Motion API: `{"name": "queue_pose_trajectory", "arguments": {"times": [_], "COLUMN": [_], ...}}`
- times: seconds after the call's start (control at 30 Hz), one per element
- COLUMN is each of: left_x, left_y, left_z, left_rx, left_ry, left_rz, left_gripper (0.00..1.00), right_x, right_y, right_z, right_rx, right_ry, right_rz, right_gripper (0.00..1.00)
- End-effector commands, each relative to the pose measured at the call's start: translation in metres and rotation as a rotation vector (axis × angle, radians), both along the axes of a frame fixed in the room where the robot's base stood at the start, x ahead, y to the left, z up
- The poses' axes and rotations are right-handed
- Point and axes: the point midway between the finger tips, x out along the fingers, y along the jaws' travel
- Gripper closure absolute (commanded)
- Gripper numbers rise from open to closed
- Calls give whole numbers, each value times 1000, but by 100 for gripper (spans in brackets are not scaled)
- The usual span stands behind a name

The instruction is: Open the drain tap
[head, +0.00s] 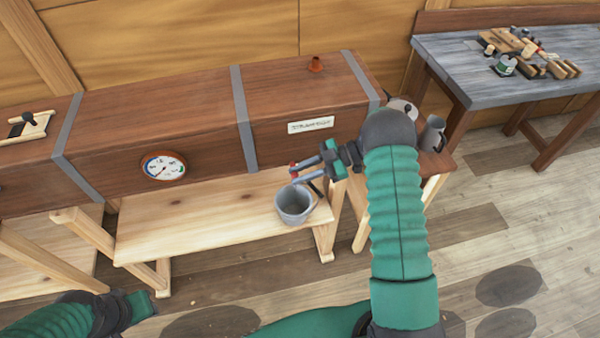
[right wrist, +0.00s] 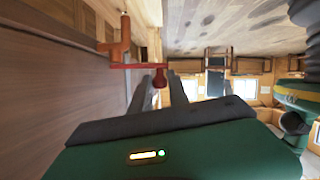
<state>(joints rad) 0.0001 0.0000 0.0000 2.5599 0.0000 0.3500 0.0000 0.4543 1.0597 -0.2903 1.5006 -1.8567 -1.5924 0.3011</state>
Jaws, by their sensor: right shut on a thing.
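The drain tap shows as a small red end (head: 292,168) low on the front of the long wooden box (head: 200,110) in the head view. In the right wrist view its orange-brown body (right wrist: 122,42) comes off the wood and a red lever (right wrist: 135,66) with a knob runs across to my fingers. My right gripper (head: 296,174) is shut on the tap's lever; the fingers hide part of it.
A round gauge (head: 164,166) and a white nameplate (head: 311,125) are on the box's front. The pale bench (head: 180,225) is bare left of the mug. A grey jug (head: 433,134) stands right of the box. A grey-topped workbench (head: 455,60) holds tools.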

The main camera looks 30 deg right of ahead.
Motion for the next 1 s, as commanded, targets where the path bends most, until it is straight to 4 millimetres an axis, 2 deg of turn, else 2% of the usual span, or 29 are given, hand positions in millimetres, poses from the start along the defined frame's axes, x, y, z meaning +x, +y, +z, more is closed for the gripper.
{"name": "queue_pose_trajectory", "arguments": {"times": [0.07, 0.1, 0.27, 0.57, 0.67, 0.77, 1.0], "left_x": [0, 0, 0, 0, 0, 0, 0], "left_y": [0, 0, 0, 0, 0, 0, 0], "left_z": [-1, -1, -1, -1, -3, -7, -19], "left_rx": [0, 0, 0, 0, 0, 0, 0], "left_ry": [0, 0, 0, 0, 0, 0, 0], "left_rz": [0, 0, 0, 0, 0, 0, 0], "left_gripper": [72, 72, 72, 72, 72, 72, 72], "right_x": [-1, -1, -1, -2, -4, -9, -30], "right_y": [1, 1, 0, -1, -9, -27, -90], "right_z": [-4, -4, -4, -1, 2, 8, 32], "right_rx": [-3, -2, -1, 1, 0, -1, -2], "right_ry": [7, 7, 8, 2, 0, 1, 2], "right_rz": [1, 1, 1, 0, -1, -3, -3], "right_gripper": [100, 77, 57, 57, 57, 57, 57]}}
